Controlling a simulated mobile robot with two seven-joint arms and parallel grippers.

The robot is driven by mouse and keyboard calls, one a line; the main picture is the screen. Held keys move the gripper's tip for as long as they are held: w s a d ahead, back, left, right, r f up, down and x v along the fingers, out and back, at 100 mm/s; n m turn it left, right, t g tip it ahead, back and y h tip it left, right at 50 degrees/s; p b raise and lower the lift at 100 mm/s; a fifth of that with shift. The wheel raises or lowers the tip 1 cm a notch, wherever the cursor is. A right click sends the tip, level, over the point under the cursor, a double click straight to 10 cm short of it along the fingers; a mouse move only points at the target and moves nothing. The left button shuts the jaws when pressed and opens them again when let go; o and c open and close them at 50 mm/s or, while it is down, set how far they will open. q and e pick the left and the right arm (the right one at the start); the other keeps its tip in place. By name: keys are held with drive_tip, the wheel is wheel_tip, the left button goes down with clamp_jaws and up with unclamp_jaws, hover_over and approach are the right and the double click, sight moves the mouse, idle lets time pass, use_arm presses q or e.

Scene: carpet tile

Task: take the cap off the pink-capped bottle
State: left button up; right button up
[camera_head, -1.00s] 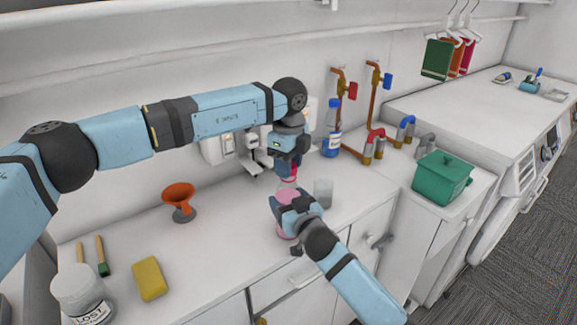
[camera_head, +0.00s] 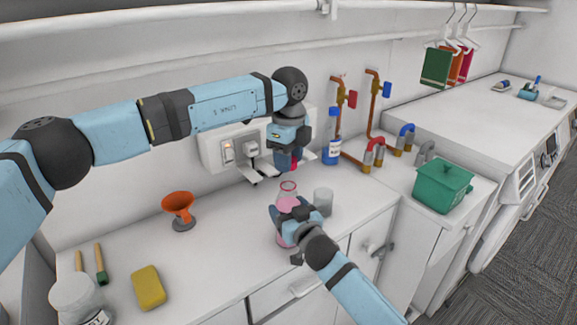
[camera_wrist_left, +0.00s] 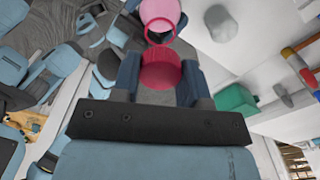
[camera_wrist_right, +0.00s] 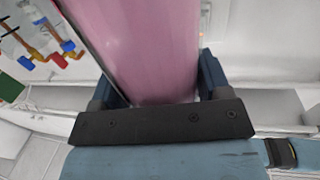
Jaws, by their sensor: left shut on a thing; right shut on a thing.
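The pink bottle (camera_head: 284,240) stands upright near the counter's front edge, its open neck with a red ring (camera_head: 289,186) showing. My right gripper (camera_head: 287,213) is shut on the bottle's body; the pink body fills the space between its fingers in the right wrist view (camera_wrist_right: 145,60). My left gripper (camera_head: 288,160) is above the bottle, shut on the pink-red cap (camera_wrist_left: 160,70). The cap is apart from the neck, a little above it and towards the wall. In the left wrist view the open bottle mouth (camera_wrist_left: 159,30) shows just beyond the cap.
Counter between funnel and bottle is clear.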

drive_tip(key=o, duration=1.8)
